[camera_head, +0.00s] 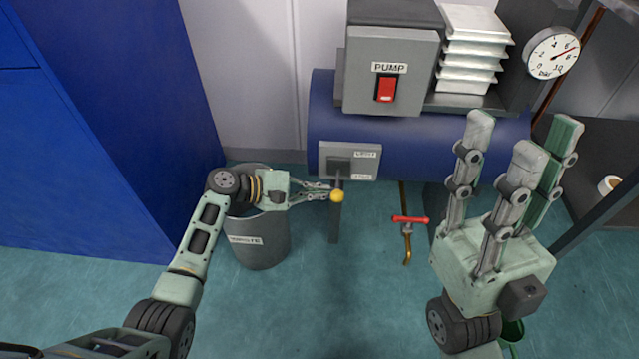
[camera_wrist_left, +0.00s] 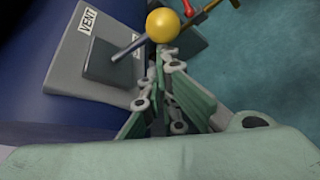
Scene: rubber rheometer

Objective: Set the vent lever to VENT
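The vent lever is a grey rod with a yellow ball knob (camera_head: 337,196). It comes out of a grey plate (camera_head: 363,166) on the blue tank. In the left wrist view the knob (camera_wrist_left: 166,25) is just beyond my fingertips, and the plate (camera_wrist_left: 75,75) shows a VENT label (camera_wrist_left: 89,20); the second label is mostly hidden by the rod. My left gripper (camera_head: 328,190) comes from the left, its fingers drawn together at the tips beside the knob. I cannot tell whether they touch it. My right gripper (camera_head: 520,135) is open and empty, fingers pointing up.
A grey PUMP box (camera_head: 415,60) with a red switch sits above the blue tank (camera_head: 325,115). A grey waste bin (camera_head: 262,240) stands below my left wrist. A red-handled valve (camera_head: 410,219) is right of the lever. A gauge (camera_head: 552,53) is at upper right.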

